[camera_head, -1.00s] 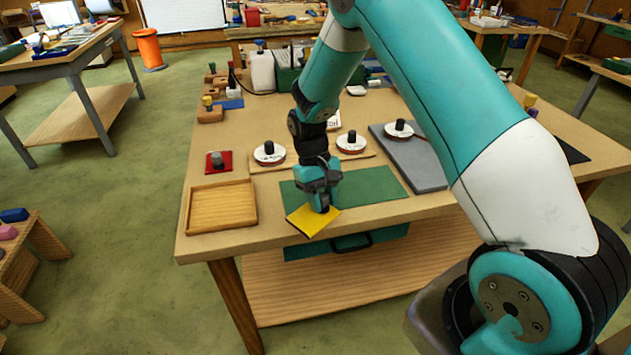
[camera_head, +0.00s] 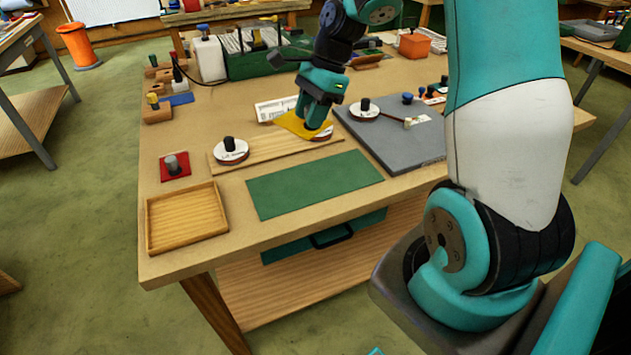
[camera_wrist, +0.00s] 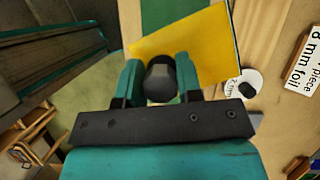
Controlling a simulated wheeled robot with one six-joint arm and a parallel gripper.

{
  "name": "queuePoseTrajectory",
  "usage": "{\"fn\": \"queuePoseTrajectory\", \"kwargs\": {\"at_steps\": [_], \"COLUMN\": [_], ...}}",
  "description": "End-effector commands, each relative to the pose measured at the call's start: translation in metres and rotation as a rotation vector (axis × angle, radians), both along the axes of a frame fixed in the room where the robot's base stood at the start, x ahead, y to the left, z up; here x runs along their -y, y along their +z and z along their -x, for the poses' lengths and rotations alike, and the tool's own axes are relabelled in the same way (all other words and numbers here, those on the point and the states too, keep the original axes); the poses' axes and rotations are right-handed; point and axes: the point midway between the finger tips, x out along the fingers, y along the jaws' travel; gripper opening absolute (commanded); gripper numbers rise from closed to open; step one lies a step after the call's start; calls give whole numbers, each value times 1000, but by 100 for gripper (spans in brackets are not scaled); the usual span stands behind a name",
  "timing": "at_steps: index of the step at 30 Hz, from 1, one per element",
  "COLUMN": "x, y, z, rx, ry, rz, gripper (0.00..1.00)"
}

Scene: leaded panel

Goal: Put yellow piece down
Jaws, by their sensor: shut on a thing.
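My gripper (camera_head: 318,112) is shut on the dark knob (camera_wrist: 160,82) of the yellow piece (camera_head: 292,124). In the wrist view the knob sits between the two fingers, and the flat yellow piece (camera_wrist: 212,42) spreads out beyond them. In the head view the piece is tilted and held over the back of the wooden strip (camera_head: 263,151). It partly covers a white disc (camera_head: 322,135) there. Whether it touches anything is unclear. The green mat (camera_head: 315,184) lies bare in front, and it also shows in the wrist view (camera_wrist: 165,12).
A white disc with a black knob (camera_head: 231,153) stands on the strip's left end, another (camera_head: 366,110) on a grey board (camera_head: 415,150). A wooden tray (camera_head: 152,236) and a red square (camera_head: 175,172) are at the left. A green toolbox (camera_head: 250,65) stands behind.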

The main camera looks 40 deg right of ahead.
Motion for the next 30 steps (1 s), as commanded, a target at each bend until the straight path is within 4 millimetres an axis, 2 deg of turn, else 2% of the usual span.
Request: {"fn": "queuePoseTrajectory", "kwargs": {"at_steps": [3,6,10,14,24,30], "x": [9,12,13,13,13,13], "y": [21,29,23,-8,-100,-126], "z": [8,12,14,15,15,14], "rx": [4,0,-6,-12,-13,-6], "ry": [-241,-361,-421,-426,-424,-422], "rz": [0,1,-2,-4,-2,0], "gripper": [12,12,12,12,12,12]}}
